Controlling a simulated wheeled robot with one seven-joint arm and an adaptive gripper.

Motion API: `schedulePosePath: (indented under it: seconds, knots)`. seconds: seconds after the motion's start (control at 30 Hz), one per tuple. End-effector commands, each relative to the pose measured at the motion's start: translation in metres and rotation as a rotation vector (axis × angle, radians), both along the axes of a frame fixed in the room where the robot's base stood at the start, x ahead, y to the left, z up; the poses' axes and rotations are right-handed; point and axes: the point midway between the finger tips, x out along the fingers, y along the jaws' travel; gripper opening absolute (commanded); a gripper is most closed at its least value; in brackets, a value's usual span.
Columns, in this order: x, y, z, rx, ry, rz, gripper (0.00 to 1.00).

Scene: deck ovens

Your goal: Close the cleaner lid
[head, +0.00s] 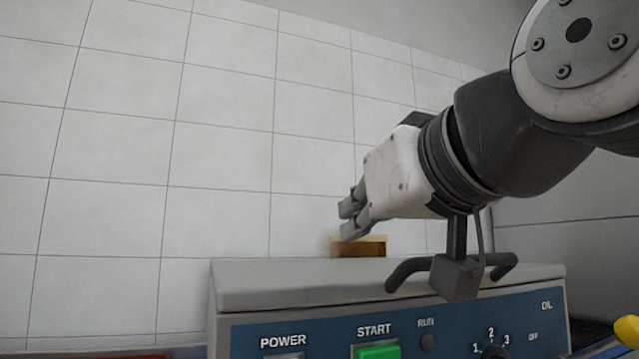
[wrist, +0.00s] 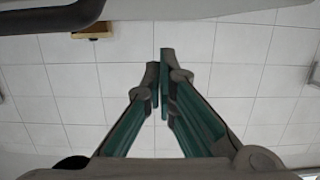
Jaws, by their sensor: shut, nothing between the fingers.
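A grey machine with a blue front panel (head: 262,340) marked POWER and START stands low in the head view. Its pale grey top cover (head: 290,282) looks lowered onto the body, but I cannot tell if this is the cleaner lid or whether it is fully closed. My gripper (head: 346,218) is above the cover, pointing left toward the tiled wall, with its fingers together and empty. In the wrist view the fingertips (wrist: 160,62) meet in front of white tiles. A pale grey edge (wrist: 225,8) crosses the top of that view.
A small wooden box (head: 345,241) sits behind the cover, just below my fingertips; it also shows in the wrist view (wrist: 92,32). A green START button (head: 378,352) is on the panel. A yellow object (head: 627,330) is at the right edge. The space left of my gripper is clear.

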Motion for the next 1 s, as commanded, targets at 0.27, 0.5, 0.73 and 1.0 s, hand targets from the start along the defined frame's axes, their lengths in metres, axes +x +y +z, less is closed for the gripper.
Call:
schedulePosePath:
  seconds: [0.27,0.5,0.73,1.0]
  knots:
    - [-0.004,-0.002,-0.041,0.0,0.001,0.0,0.0]
    - [-0.005,-0.002,-0.057,-0.002,0.004,0.0,0.0]
    - [-0.004,-0.002,-0.062,-0.003,0.006,0.0,0.0]
    - [-0.003,-0.002,-0.063,-0.004,0.009,0.0,0.0]
